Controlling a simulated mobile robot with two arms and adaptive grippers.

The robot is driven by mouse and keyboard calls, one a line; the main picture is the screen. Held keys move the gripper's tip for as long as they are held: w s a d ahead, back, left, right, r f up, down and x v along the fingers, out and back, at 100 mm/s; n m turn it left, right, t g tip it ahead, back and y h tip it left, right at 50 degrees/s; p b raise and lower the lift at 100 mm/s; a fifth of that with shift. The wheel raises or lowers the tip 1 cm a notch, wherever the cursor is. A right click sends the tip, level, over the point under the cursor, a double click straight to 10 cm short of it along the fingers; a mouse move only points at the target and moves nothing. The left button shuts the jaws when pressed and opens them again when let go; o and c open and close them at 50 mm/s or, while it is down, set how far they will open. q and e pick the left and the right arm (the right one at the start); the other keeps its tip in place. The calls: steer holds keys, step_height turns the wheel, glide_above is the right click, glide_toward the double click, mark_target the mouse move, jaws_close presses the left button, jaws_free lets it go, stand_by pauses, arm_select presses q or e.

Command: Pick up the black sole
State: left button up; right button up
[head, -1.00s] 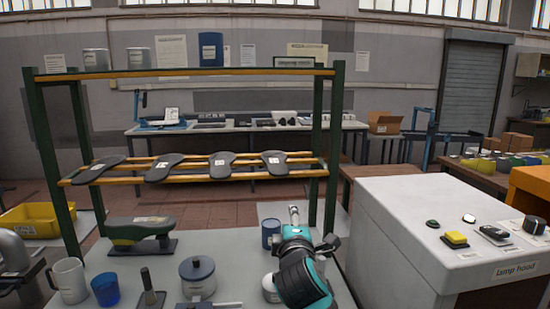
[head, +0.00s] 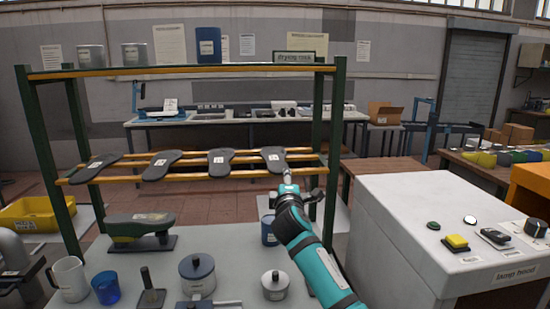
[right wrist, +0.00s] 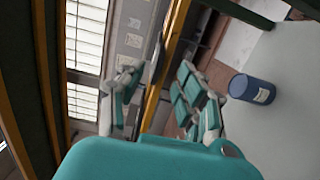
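Several dark, near-black soles with white labels lie in a row on the rack's yellow slats. The rightmost sole (head: 273,157) is closest to my right gripper (head: 288,178). The gripper is just in front of and below this sole's right end; I cannot tell in the head view whether they touch. In the right wrist view the gripper's (right wrist: 160,98) two teal-and-grey fingers stand apart. A thin dark strip, perhaps the sole seen edge-on, lies between them. The other soles (head: 220,161), (head: 162,165), (head: 95,168) lie to the left. My left gripper cannot be made out.
The rack's green right post (head: 334,150) is close to my right arm. The lamp hood (head: 430,190) stands at right.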

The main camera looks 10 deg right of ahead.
steer(key=w, duration=0.3)
steer(key=w+d+p, duration=0.1)
steer(key=w, duration=0.1)
steer(key=shift+w+f, duration=0.1)
steer(key=shift+c, duration=0.2)
arm_select(q)
steer(key=shift+s+a+r, duration=0.1)
steer(key=shift+s+r, duration=0.3)
steer(key=shift+s, duration=0.4)
arm_select(e)
jaws_close()
